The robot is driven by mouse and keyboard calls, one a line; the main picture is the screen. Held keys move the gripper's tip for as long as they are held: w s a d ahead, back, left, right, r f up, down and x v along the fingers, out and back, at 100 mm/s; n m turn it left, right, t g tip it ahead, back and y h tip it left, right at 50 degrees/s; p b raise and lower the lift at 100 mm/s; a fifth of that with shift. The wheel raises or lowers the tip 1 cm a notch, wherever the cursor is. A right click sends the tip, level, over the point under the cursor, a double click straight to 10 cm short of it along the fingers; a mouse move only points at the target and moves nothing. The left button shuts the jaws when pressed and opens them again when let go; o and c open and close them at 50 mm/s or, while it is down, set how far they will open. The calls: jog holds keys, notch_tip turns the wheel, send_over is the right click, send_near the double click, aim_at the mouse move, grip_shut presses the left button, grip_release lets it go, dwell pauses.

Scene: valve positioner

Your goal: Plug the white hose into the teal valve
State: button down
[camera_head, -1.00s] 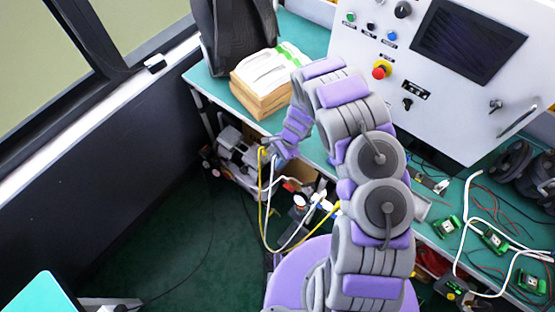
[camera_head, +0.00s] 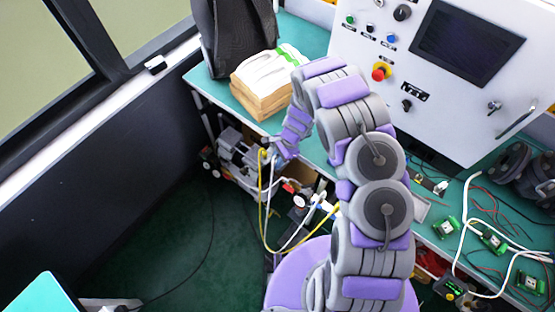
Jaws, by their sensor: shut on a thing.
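My gripper (camera_head: 279,154) is at the end of my purple and grey arm, low beside the bench's front edge. It is small and partly hidden by my wrist, and it is shut on the upper end of the white hose (camera_head: 272,185). The hose hangs down from there and curves right toward my arm. A yellow hose (camera_head: 261,205) hangs just left of it, its top end by a grey device (camera_head: 238,152) under the bench. I cannot make out a teal valve; a small part with a white round face (camera_head: 299,201) shows on the lower shelf.
Loose wires and green modules (camera_head: 446,227) lie at right. The dark green floor (camera_head: 180,240) is open at left.

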jog(key=shift+r, duration=0.15)
jog(key=shift+r+p, duration=0.9)
jog(key=shift+r, duration=0.95)
